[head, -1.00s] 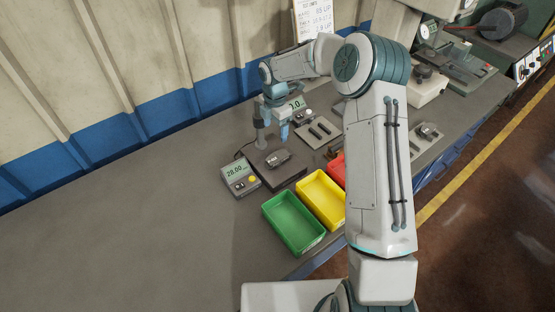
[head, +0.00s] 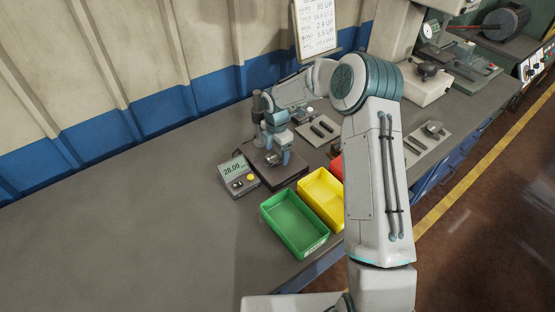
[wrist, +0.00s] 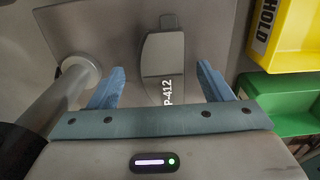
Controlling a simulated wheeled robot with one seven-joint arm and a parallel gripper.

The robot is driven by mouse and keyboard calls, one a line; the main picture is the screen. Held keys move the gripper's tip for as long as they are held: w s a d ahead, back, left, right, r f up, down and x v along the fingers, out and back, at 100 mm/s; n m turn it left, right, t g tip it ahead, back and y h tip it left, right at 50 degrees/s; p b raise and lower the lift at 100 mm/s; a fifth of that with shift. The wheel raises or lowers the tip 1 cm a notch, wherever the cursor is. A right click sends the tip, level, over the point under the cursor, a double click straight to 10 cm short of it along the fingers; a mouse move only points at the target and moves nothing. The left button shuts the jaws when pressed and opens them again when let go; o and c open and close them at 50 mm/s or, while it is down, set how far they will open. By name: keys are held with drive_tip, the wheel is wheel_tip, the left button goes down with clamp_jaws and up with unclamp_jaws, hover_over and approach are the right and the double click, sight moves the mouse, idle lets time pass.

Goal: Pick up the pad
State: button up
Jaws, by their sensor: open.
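The pad (wrist: 162,62) is a grey block marked P-412, lying on a dark flat plate (wrist: 110,25). In the head view the pad (head: 272,159) is partly hidden by my gripper. My gripper (head: 278,160) is low over the plate. In the wrist view my gripper (wrist: 162,80) is open, with one blue finger on each side of the pad and a gap to each. I cannot tell how high the fingertips are above the plate.
A post (wrist: 58,95) stands on the plate, close to the left finger. A readout box (head: 238,176) showing 28.00 is left of the plate. A green bin (head: 294,224), a yellow bin (head: 322,198) and a red bin (head: 337,168) stand in front. The table's left side is clear.

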drive_tip(key=shift+r, duration=0.1)
drive_tip(key=c, duration=1.4)
drive_tip(key=shift+o, duration=0.2)
